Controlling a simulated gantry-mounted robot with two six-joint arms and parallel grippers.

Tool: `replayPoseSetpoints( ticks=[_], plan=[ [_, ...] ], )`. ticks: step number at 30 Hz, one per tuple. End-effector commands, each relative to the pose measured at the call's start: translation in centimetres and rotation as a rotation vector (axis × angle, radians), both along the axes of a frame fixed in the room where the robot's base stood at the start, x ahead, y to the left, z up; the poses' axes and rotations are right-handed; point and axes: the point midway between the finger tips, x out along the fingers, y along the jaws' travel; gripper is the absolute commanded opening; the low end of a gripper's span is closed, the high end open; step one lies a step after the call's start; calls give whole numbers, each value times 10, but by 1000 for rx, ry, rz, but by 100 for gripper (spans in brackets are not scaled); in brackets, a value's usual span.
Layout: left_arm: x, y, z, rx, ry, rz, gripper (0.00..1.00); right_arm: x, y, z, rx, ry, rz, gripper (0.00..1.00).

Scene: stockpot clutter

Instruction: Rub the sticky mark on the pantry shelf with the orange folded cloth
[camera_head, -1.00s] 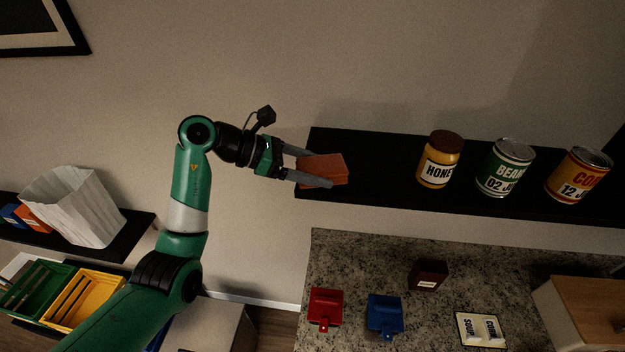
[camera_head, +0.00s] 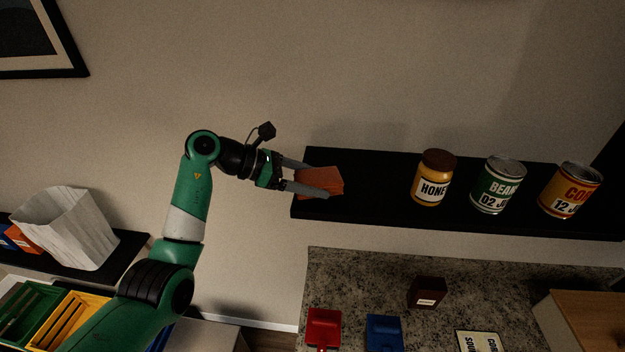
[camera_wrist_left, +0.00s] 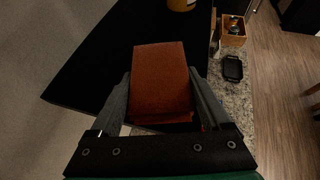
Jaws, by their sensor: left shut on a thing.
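The orange folded cloth (camera_head: 322,182) is between the fingers of my left gripper (camera_head: 310,180), which is shut on it at the left end of the black pantry shelf (camera_head: 375,190). In the left wrist view the cloth (camera_wrist_left: 160,80) lies between both fingers above the dark shelf (camera_wrist_left: 100,60). I cannot tell whether the cloth touches the shelf. No sticky mark is visible on the shelf. My right gripper is not in view.
A honey jar (camera_head: 433,180), a beans can (camera_head: 497,186) and a corn can (camera_head: 570,191) stand along the shelf to the right. Shelf between cloth and jar is clear. Below is a granite counter (camera_head: 370,275) with red (camera_head: 323,327) and blue (camera_head: 384,332) items.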

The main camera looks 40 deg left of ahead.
Motion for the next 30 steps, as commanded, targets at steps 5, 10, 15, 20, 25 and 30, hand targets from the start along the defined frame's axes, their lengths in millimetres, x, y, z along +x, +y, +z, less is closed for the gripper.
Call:
replayPoseSetpoints(
  ticks=[5, 10, 15, 20, 25, 30],
  plan=[
    [0, 0, -4, 0, 0, 0, 32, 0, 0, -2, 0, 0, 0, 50],
    [0, 0, -7, 0, 0, 0, 32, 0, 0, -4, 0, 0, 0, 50],
    [0, 0, -11, 0, 0, 0, 32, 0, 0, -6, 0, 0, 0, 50],
    [0, 0, -14, 1, -1, 0, 32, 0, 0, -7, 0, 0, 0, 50],
    [0, -1, -14, 1, -1, 0, 32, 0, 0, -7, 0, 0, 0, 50],
    [6, -10, -13, 0, 0, -1, 32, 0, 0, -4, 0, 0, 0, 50]
  ],
)
